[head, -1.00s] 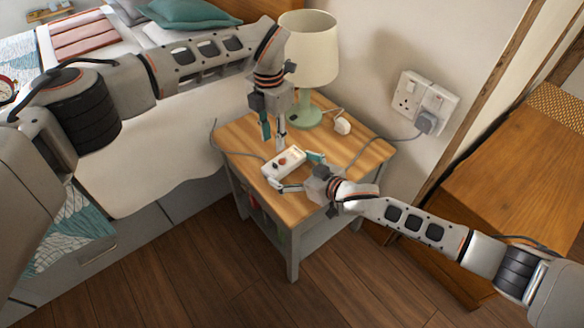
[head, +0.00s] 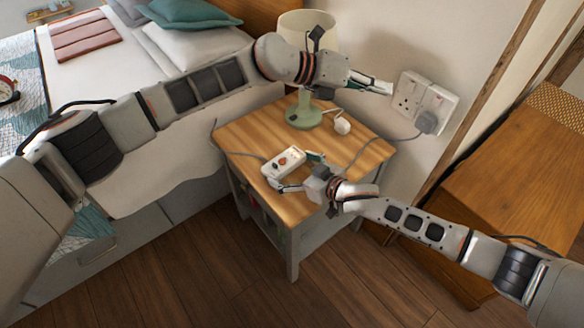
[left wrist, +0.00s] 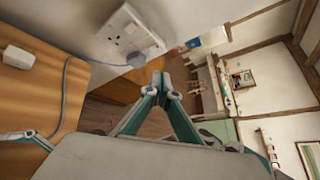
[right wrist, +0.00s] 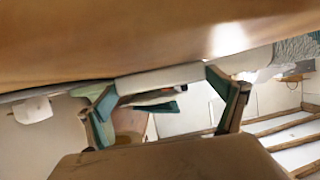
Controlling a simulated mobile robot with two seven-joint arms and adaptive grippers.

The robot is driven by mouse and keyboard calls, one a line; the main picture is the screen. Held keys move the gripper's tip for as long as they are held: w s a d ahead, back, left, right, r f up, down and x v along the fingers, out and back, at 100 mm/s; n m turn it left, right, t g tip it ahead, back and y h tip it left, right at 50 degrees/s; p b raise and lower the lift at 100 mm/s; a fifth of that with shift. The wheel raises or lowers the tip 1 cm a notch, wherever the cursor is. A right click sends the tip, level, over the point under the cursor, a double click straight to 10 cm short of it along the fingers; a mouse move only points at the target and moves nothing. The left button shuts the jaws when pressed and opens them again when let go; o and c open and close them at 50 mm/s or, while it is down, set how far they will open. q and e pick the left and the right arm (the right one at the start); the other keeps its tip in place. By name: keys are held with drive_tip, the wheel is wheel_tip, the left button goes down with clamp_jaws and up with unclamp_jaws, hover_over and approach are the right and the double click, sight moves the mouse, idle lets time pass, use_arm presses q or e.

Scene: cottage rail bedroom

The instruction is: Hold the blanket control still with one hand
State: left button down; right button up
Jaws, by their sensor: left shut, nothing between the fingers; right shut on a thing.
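The blanket control (head: 290,158), a white handset with a red and a dark button, lies on the wooden bedside table (head: 240,138). My right gripper (head: 298,173) is shut across it from the near right side. In the right wrist view the control is a pale bar (right wrist: 165,80) between the two teal fingers. My left gripper (head: 385,88) is shut and empty, in front of the wall by the double socket (head: 420,103). The left wrist view shows its fingertips (left wrist: 160,80) together, with the socket (left wrist: 130,32) beyond.
A lamp (head: 305,115) with a green base stands at the back of the table, its shade partly behind my left arm. A small white block (head: 342,127) sits beside it. A grey plug (head: 427,122) is in the socket, its cable running to the table. A wooden cabinet (head: 520,170) stands right.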

use_arm(q)
drive_tip(key=w+a+r+n+t+h, duration=0.35)
drive_tip(key=w+r+n+t, duration=0.55)
drive_tip(key=r, duration=0.4)
drive_tip(key=w+a+f+n+t+y, duration=0.25)
drive_tip(key=w+a+n+y, duration=0.2)
drive_tip(key=a+n, duration=0.35)
drive_tip(key=w+a+f+n+t+y, duration=0.1)
drive_tip(key=w+a+n+t+y, duration=0.25)
drive_tip(key=a+n+y, duration=0.35)
drive_tip(key=n+g+y, duration=0.1)
drive_tip(key=n+g, duration=0.8)
drive_tip(key=g, duration=0.4)
hover_over(280, 163)
drive_tip(key=s+a, duration=0.1)
drive_tip(key=a, duration=0.1)
wheel_tip(280, 163, down, 27)
drive_tip(key=shift+s+f, duration=0.1)
drive_tip(key=shift+f, duration=0.05)
drive_tip(key=shift+s+f+g, duration=0.15)
drive_tip(key=shift+f+g, duration=0.15)
drive_tip(key=shift+f, duration=2.2)
